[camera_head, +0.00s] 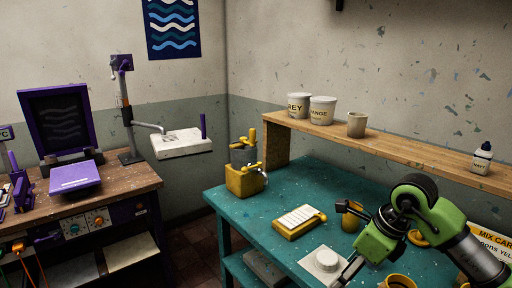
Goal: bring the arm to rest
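My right arm comes in from the right edge, with green and black joints and a grey link, over the teal table (245,207). Its dark end parts show near the white round-topped block, and I take them as my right gripper (350,268). The gripper is partly cut by the bottom edge, so I cannot tell if it is open or shut. No held object shows. My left arm and gripper are not in view. A purple-framed dark screen (62,122) with wavy lines stands upright on the wooden bench at the left.
A wooden shelf (390,146) behind carries tubs (322,110), a cup (357,124) and a bottle (482,158).

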